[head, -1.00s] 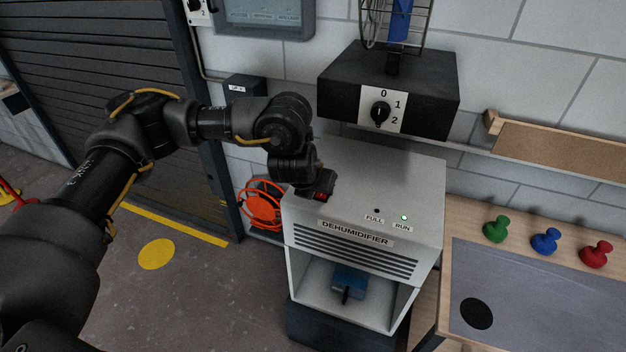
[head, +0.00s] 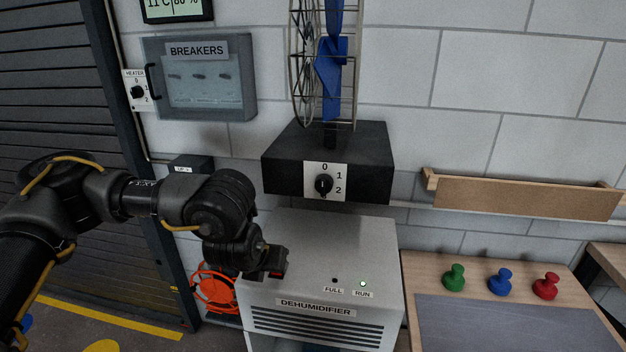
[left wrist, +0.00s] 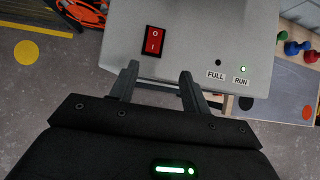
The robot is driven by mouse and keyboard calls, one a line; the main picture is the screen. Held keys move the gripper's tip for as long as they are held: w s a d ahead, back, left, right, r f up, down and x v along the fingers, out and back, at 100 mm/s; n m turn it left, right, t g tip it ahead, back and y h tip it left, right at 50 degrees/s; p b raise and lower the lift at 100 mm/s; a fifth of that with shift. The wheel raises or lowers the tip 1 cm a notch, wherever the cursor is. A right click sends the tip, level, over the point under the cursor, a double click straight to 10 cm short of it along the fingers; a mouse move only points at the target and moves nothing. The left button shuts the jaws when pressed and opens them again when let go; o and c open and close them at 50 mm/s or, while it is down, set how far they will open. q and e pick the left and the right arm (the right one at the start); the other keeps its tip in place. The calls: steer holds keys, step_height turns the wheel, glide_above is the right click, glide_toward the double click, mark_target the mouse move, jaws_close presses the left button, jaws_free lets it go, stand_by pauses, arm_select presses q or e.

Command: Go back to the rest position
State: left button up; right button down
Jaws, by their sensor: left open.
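My left gripper (left wrist: 157,84) is open and empty in the left wrist view, its two fingers apart over the top edge of the dehumidifier (left wrist: 200,30). A red rocker switch (left wrist: 153,40) marked O and I lies on the dehumidifier's top, beyond the fingertips. In the head view the left gripper (head: 272,262) is over the left part of the dehumidifier (head: 340,245), and the arm hides part of that top. The green lamp by RUN (head: 363,283) is lit; the lamp by FULL is dark. My right gripper is not in view.
A fan on a black base (head: 375,165) with a dial stands behind the dehumidifier. A breaker box (head: 200,78) hangs on the wall. An orange hose reel (head: 215,290) is at the left. A bench (head: 425,275) with green, blue and red knobbed pieces is at the right.

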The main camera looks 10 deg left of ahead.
arm_select(q)
steer(key=s+d+f+n+h, duration=0.2)
steer(key=s+d+n+h, duration=0.35)
steer(key=d, duration=0.45)
steer(key=s+d+f+n+h, duration=0.2)
steer(key=s+d+n+h, duration=0.2)
steer(key=s+d+n, duration=0.45)
steer(key=s+a+f+n+t+y, duration=0.1)
steer(key=s+a+f+n+y, duration=0.1)
steer(key=a+f+n+y, duration=0.8)
steer(key=s+a+f+n+g, duration=0.3)
steer(key=s+a+f+n, duration=0.25)
steer(key=s+a, duration=0.3)
steer(key=s+a+f+n+g, duration=0.2)
steer(key=s+a+f+n, duration=0.4)
steer(key=a, duration=0.3)
step_height(320, 180, down, 24)
steer(key=s+f+g+b, duration=0.1)
steer(key=s+b, duration=0.1)
steer(key=s+a+f+m+g, duration=0.1)
steer(key=s+a+f, duration=0.2)
steer(key=s+f, duration=1.3)
step_height(320, 180, down, 3)
steer(key=shift+s+r+b, duration=0.2)
steer(key=shift+s+b, duration=0.15)
steer(key=shift+b, duration=0.05)
